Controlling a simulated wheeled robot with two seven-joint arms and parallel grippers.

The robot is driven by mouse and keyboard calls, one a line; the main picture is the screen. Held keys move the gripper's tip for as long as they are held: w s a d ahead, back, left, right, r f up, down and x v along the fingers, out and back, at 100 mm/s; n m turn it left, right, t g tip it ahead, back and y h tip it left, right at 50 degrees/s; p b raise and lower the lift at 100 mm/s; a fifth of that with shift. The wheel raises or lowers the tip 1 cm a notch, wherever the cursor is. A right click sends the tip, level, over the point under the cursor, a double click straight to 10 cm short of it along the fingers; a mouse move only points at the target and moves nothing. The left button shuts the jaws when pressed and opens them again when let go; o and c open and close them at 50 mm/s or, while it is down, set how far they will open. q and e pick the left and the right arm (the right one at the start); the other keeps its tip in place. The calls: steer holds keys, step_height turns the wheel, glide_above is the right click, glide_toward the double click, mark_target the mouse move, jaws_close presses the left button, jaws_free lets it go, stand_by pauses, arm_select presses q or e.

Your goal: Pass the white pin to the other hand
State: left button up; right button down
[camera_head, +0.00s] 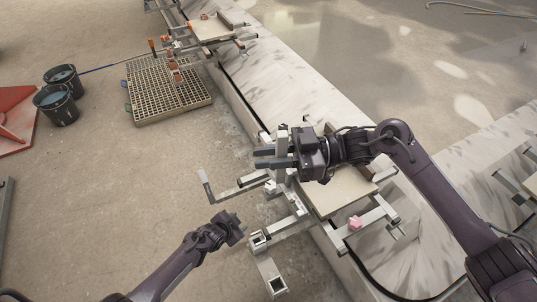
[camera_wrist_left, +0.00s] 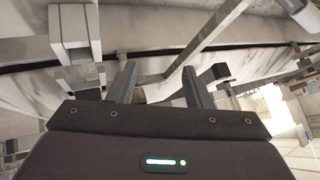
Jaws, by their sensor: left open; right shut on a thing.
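The white pin (camera_head: 282,137) is a pale upright piece that shows between the fingers of my right gripper (camera_head: 266,157). My right gripper is shut on it above the near carousel frame, with its fingers pointing left. The fingers hide the pin's middle, and its lower end is hard to tell from the frame behind. My left gripper (camera_head: 236,228) is lower and to the left, apart from the pin. In the left wrist view its two fingers (camera_wrist_left: 160,86) are spread, with nothing between them. I cannot make out the pin in that view.
A metal frame with a pale board (camera_head: 335,197) and a pink block (camera_head: 355,223) lies under my right gripper. A pale-tipped bar (camera_head: 205,180) juts left. A grate (camera_head: 168,92), dark buckets (camera_head: 55,104) and another frame stand farther back. Floor left of the frame is open.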

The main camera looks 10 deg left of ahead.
arm_select(q)
steer(key=s+a+f+n+g+y, duration=0.1)
steer(key=s+a+f+n+g, duration=0.15)
steer(key=s+f, duration=0.55)
steer(key=s+a+f+n+g+y, duration=0.1)
steer(key=s+a+f+n, duration=0.2)
steer(key=s, duration=0.9)
steer(key=s+f+n+g, duration=0.1)
steer(key=s+f+g, duration=0.1)
steer(key=s, duration=0.9)
steer(key=s+f+g, duration=0.1)
steer(key=s+f, duration=0.3)
steer(key=s, duration=0.7)
steer(key=shift+s+n+g+y, duration=0.25)
steer(key=shift+n+g+y, duration=0.1)
steer(key=shift+y, duration=0.05)
steer(key=shift+f, duration=0.1)
